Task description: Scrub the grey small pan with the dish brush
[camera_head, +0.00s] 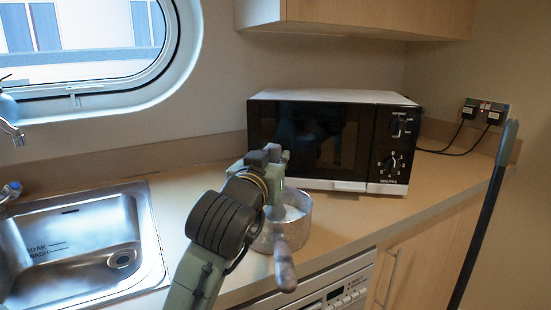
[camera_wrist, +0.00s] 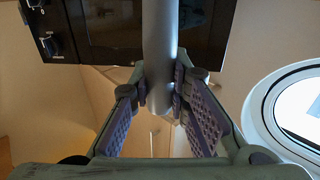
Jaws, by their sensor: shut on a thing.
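The grey small pan (camera_head: 301,228) stands on the counter in front of the microwave in the head view, with its handle (camera_head: 285,268) pointing toward the front edge. My gripper (camera_head: 276,172) is above the pan, and my arm covers its left side. In the wrist view my gripper (camera_wrist: 160,88) is shut on a smooth grey rod, the handle of the dish brush (camera_wrist: 160,40). The bristle end is not clearly visible, so I cannot tell whether it touches the pan.
A microwave (camera_head: 345,185) stands behind the pan. A steel sink (camera_head: 60,262) lies to the left. The counter (camera_head: 430,180) is clear to the microwave's right. A dark pole (camera_head: 484,222) stands at the right, and a wall cupboard (camera_head: 370,14) hangs above.

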